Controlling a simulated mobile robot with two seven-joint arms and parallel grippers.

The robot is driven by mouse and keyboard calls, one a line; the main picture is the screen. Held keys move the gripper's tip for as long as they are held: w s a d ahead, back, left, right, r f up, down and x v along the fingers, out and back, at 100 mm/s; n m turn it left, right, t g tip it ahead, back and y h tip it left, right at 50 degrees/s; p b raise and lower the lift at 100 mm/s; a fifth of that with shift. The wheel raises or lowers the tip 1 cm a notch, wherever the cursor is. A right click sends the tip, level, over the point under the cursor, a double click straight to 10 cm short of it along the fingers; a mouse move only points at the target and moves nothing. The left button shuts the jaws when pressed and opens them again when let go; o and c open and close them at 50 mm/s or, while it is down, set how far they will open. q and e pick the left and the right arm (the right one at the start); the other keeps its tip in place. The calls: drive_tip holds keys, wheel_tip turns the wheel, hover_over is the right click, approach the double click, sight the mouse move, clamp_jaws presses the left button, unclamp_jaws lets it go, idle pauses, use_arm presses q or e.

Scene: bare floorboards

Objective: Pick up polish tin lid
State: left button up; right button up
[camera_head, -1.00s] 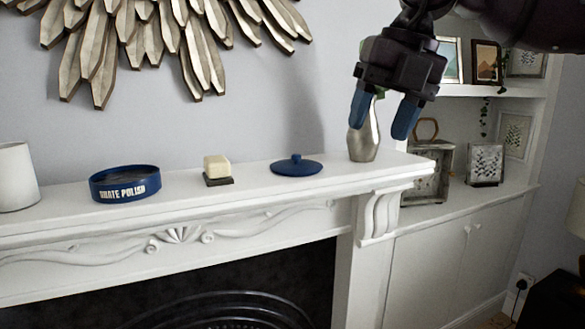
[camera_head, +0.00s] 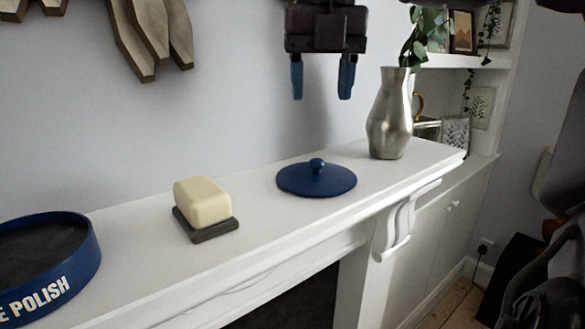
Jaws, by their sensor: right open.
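The polish tin lid (camera_head: 300,183) is a flat blue disc with a round knob. It lies knob-up on the white mantel shelf, right of the block on its dark base. The blue polish tin (camera_head: 85,262) stands at the left edge, partly cut off, with white lettering; it has no lid on it and its inside looks dark. My right gripper (camera_head: 321,85) hangs at the top, fingers pointing down with blue tips. It is open and empty, above the lid in the picture and apart from it. My left gripper is not in view.
A pale yellow block (camera_head: 203,200) on a dark base sits between tin and lid. A silver vase (camera_head: 389,118) with leaves stands right of the lid. The mantel (camera_head: 260,232) has bare room around the lid; its front edge drops off.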

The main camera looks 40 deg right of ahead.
hover_over(317, 160)
drive_tip(key=f, duration=0.2)
drive_tip(key=s+f, duration=0.1)
drive_tip(key=f, duration=0.1)
drive_tip(key=shift+a+f, duration=0.15)
drive_tip(key=shift+w+f, duration=0.1)
drive_tip(key=shift+f, duration=0.25)
drive_tip(key=shift+w+f, duration=0.2)
drive_tip(key=shift+f, duration=1.2)
drive_tip(key=shift+w+f, duration=0.2)
drive_tip(key=shift+f, duration=1.2)
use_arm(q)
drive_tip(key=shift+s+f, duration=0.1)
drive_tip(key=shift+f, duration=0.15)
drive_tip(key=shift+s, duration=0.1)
use_arm(e)
drive_tip(key=c, duration=1)
drive_tip(key=shift+r, duration=0.15)
